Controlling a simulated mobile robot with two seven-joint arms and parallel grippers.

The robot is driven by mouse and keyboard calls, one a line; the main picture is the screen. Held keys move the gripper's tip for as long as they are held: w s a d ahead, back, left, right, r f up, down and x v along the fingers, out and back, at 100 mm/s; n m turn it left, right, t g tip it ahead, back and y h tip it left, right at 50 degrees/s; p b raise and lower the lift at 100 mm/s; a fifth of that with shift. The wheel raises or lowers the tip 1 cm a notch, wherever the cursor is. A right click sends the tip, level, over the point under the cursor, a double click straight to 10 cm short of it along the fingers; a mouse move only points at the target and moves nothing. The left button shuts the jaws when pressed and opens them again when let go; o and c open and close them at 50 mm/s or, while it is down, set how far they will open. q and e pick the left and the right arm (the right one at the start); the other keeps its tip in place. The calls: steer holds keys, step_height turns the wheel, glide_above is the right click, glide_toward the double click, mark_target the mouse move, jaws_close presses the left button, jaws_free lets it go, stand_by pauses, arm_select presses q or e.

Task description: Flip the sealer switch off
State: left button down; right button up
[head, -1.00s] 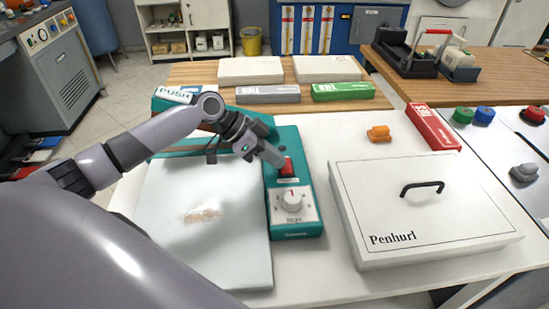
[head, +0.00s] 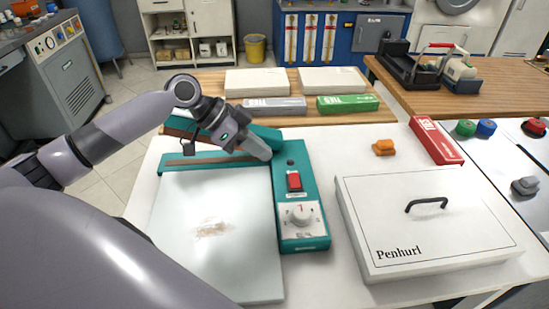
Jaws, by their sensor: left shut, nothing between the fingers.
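The teal sealer (head: 290,160) stands on the white table. On its control panel are a red rocker switch (head: 294,181) and, below it, a white dial (head: 301,215). The switch is in plain view with nothing over it; I cannot tell its on or off position for sure. My left gripper (head: 264,154) is shut and empty. Its tip is above and to the left of the switch, apart from it, over the sealer near the hinge end of its arm. My right gripper does not show.
A white lidded box marked Penhurl (head: 440,222) stands right of the sealer. An orange object (head: 384,147) and a red carton (head: 436,140) lie behind it. Green (head: 348,103) and grey cartons (head: 274,105) lie at the back. A pale plate (head: 215,245) lies left of the panel.

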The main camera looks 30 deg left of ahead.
arm_select(q)
steer(key=shift+s+a+r, duration=0.5)
steer(key=shift+s+r, duration=0.1)
steer(key=shift+r, duration=0.15)
